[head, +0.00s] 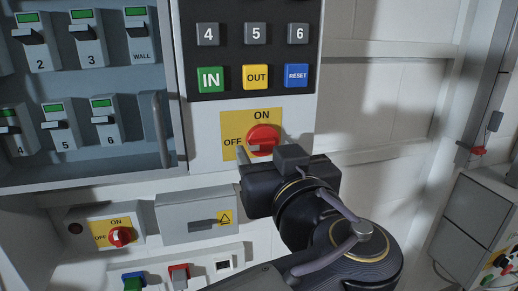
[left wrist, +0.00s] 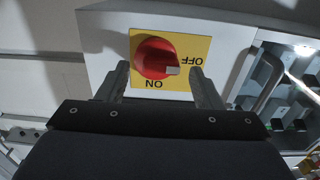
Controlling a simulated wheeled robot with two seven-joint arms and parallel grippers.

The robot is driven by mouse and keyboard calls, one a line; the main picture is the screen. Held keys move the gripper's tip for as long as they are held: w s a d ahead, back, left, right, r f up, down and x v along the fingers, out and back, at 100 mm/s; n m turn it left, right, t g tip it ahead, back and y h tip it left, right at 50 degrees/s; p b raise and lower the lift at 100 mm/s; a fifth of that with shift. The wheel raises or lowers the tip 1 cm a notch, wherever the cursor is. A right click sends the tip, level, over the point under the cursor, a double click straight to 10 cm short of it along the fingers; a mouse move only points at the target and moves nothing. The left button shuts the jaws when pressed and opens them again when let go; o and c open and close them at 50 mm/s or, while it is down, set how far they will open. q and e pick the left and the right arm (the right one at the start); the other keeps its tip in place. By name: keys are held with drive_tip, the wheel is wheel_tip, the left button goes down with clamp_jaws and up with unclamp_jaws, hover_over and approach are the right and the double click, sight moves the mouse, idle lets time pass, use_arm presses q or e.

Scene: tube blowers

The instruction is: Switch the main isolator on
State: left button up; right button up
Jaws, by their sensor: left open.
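A red rotary switch (head: 262,138) sits on a yellow plate (head: 230,122) marked ON at the top and OFF at the left, below the keypad. In the left wrist view the red knob (left wrist: 153,57) appears upside down, its grey-tipped pointer towards the OFF mark. My left gripper (head: 266,156) is open just in front of the switch and hides its lower part. In the left wrist view the fingers (left wrist: 158,75) stand apart, one towards each side of the knob. I cannot tell whether they touch it. My right gripper is not in view.
A smaller red switch (head: 120,237) on a yellow plate is at the lower left, beside a grey box (head: 180,218). Keypad buttons (head: 256,77) are above. An open cabinet with small breakers (head: 102,122) and a handle (head: 160,130) is at the left.

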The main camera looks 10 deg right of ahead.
use_arm(q)
drive_tip(key=shift+w, duration=0.7)
drive_tip(key=shift+a, duration=0.1)
drive_tip(key=c, duration=1)
